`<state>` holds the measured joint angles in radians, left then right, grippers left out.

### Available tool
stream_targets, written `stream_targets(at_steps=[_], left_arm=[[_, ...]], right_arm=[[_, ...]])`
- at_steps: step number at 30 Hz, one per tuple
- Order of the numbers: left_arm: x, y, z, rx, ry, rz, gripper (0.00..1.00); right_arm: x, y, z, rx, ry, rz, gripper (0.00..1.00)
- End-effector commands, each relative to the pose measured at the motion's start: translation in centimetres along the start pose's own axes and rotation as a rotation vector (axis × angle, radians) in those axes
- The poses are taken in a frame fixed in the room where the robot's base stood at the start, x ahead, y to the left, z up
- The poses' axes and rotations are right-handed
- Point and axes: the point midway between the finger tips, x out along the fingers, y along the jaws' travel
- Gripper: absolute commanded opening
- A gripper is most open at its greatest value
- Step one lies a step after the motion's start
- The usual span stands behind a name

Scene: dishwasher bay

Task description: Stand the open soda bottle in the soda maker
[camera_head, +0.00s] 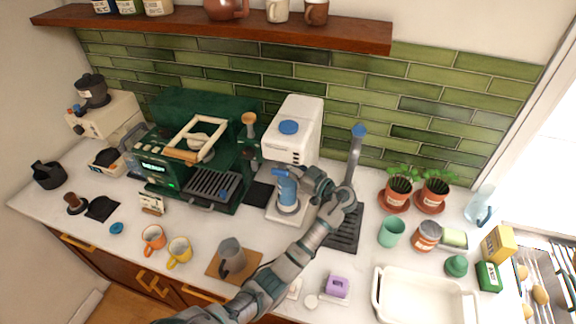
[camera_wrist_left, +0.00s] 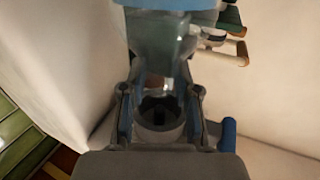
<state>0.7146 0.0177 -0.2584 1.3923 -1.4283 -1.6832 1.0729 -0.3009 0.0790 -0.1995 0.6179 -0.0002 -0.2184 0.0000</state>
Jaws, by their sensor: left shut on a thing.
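The soda maker (camera_head: 292,145) is a white upright machine with a blue round button on top, standing against the green tiles. The soda bottle (camera_head: 288,191) is clear bluish and stands about upright in front of the machine's column, under its head. My left gripper (camera_head: 298,183) reaches in from the right side of the bottle and is shut on it. In the left wrist view the bottle (camera_wrist_left: 160,42) is between the fingers (camera_wrist_left: 160,100). I cannot tell whether its bottom touches the machine's base (camera_head: 273,213). My right gripper is not in view.
The dark green coffee machine (camera_head: 200,150) stands left of the soda maker. A tall blue-topped tap (camera_head: 355,155) and dark drip grid (camera_head: 345,232) are at its right. A grey pitcher (camera_head: 231,257) on a board, a blue cap (camera_head: 116,228) and a white basin (camera_head: 425,295) lie nearer.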

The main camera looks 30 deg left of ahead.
Motion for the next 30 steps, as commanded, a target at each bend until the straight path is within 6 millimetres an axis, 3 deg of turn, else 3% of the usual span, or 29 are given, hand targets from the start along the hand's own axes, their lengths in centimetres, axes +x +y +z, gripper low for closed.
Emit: stream_targets(at_steps=[8, 9, 12, 23, 28, 30], left_arm=[[0.0, 0.0, 0.1, -0.002, 0.002, 0.000, 0.00], [0.0, 0.0, 0.2, -0.001, 0.000, 0.000, 0.36], [0.0, 0.0, 0.2, -0.001, 0.000, 0.000, 0.56], [-0.5, 0.0, 0.2, -0.001, 0.000, 0.001, 0.56], [-3.3, 0.1, 0.4, -0.001, -0.001, 0.003, 0.56], [-5.0, 0.1, 0.5, -0.002, -0.002, 0.003, 0.56]], right_arm=[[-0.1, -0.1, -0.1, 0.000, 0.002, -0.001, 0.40], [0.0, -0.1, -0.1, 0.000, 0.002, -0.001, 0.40], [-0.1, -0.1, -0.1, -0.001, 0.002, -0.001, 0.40], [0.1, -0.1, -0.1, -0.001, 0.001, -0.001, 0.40], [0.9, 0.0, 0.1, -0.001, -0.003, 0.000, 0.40], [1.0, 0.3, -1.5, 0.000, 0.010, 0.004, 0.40]])
